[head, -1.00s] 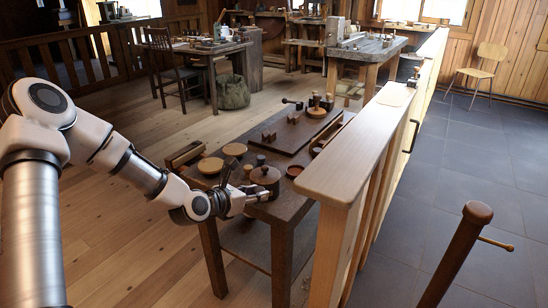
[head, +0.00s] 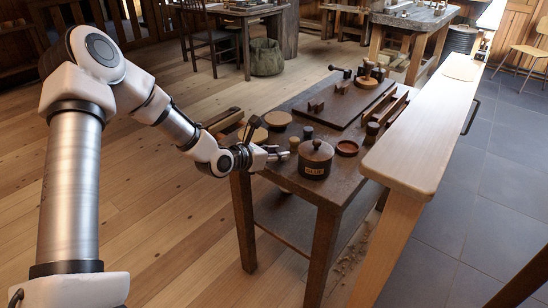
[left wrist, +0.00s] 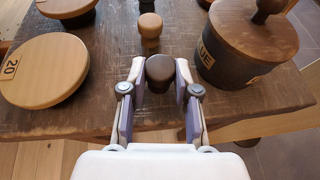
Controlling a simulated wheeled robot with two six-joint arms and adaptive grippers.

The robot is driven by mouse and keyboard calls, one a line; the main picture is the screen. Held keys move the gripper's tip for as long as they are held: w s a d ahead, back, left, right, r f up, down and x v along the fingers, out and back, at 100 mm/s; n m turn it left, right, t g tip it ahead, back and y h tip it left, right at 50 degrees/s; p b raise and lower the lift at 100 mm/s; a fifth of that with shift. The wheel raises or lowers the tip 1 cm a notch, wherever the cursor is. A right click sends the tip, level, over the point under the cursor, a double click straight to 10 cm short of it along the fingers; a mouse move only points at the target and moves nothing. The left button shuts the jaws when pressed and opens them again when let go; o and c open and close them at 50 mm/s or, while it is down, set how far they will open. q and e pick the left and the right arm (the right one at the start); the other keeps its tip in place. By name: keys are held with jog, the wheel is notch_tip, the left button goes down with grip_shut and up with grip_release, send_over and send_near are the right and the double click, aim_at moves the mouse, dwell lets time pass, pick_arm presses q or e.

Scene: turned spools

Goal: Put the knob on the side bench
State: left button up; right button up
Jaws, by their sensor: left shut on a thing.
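My left gripper (head: 281,154) is at the near left edge of the dark worktable (head: 330,188). In the left wrist view its two fingers (left wrist: 160,82) are shut on a dark brown, round-topped knob (left wrist: 160,68). In the head view the knob is hard to make out at the fingertips. Whether it touches the tabletop is unclear. The lidded glue pot (head: 315,160) stands just right of the gripper. I cannot tell for sure which surface is the side bench. My right gripper is not in view.
A tan peg (left wrist: 150,25) stands just beyond the held knob. Round wooden discs (left wrist: 42,70) lie to its left. A small reddish dish (head: 347,148) and a dark board (head: 345,105) lie farther back. A pale ledge (head: 425,140) runs along the right; another bench (head: 425,17) stands behind.

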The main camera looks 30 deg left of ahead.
pick_arm(q)
jog(key=shift+a+f, duration=0.15)
jog(key=o, duration=0.5)
jog(key=shift+a+f, duration=0.1)
jog(key=shift+f, duration=0.05)
jog(key=shift+c, duration=0.2)
jog(key=o, duration=0.4)
